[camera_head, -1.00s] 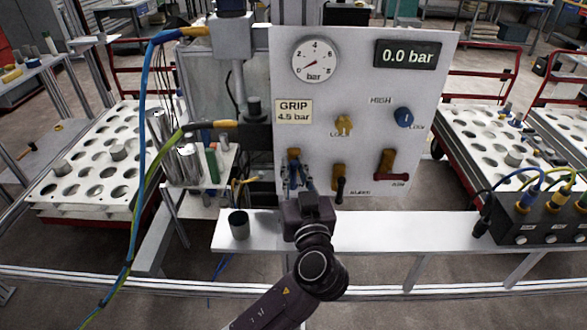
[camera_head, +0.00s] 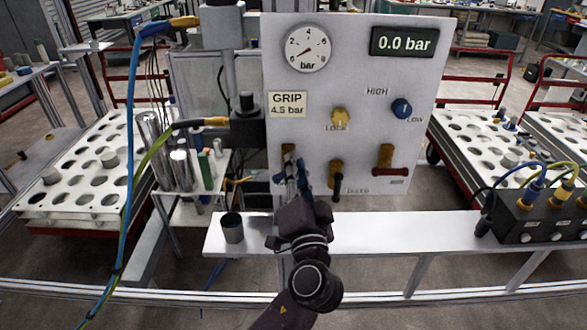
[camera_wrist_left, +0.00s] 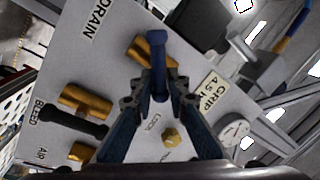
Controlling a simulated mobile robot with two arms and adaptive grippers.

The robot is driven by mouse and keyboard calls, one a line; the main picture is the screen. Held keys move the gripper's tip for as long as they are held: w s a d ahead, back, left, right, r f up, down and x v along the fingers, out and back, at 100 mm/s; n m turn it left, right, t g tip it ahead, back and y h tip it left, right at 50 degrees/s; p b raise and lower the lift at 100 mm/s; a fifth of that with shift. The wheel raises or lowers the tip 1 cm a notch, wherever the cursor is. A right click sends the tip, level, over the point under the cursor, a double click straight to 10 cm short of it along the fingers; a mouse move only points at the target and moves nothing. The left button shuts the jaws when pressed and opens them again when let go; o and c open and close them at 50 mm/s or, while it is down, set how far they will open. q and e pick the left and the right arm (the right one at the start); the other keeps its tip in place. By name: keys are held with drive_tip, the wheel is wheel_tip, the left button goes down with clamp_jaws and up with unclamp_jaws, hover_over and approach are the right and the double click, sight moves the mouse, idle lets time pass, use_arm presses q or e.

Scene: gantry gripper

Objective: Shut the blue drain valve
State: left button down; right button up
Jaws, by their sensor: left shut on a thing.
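The blue drain valve has a brass body (camera_head: 288,152) low on the left of the white panel. In the left wrist view its brass body (camera_wrist_left: 140,50) shows behind the blue handle (camera_wrist_left: 157,62), near the DRAIN label (camera_wrist_left: 103,20). The handle lies at an angle to the brass body. My left gripper (camera_head: 291,176) is at this valve. In the left wrist view its fingers (camera_wrist_left: 160,98) converge on the handle's lower part, one on each side. In the head view the fingers cover most of the handle. My right gripper is out of view.
Right of the drain valve are the black-handled bleed valve (camera_head: 337,185) and a red-handled valve (camera_head: 390,170). Yellow (camera_head: 340,117) and blue (camera_head: 402,108) knobs sit above. A dark cup (camera_head: 232,228) stands on the white shelf (camera_head: 400,232). The gauge display (camera_head: 405,41) reads 0.0 bar.

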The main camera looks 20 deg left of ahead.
use_arm(q)
drive_tip(key=m, duration=0.4)
drive_tip(key=shift+d+f+m+t+h, duration=0.15)
drive_tip(key=shift+f+m+t+h, duration=0.15)
drive_tip(key=shift+t+h, duration=0.1)
drive_tip(key=shift+w+d+f+m+h+p, duration=0.1)
drive_tip(key=shift+f+m+h+p, duration=0.2)
drive_tip(key=shift+m, duration=0.85)
drive_tip(key=shift+f+m+h+p, duration=0.1)
drive_tip(key=shift+m+h+p, duration=0.25)
drive_tip(key=shift+m, duration=0.8)
drive_tip(key=c, duration=2)
unclamp_jaws()
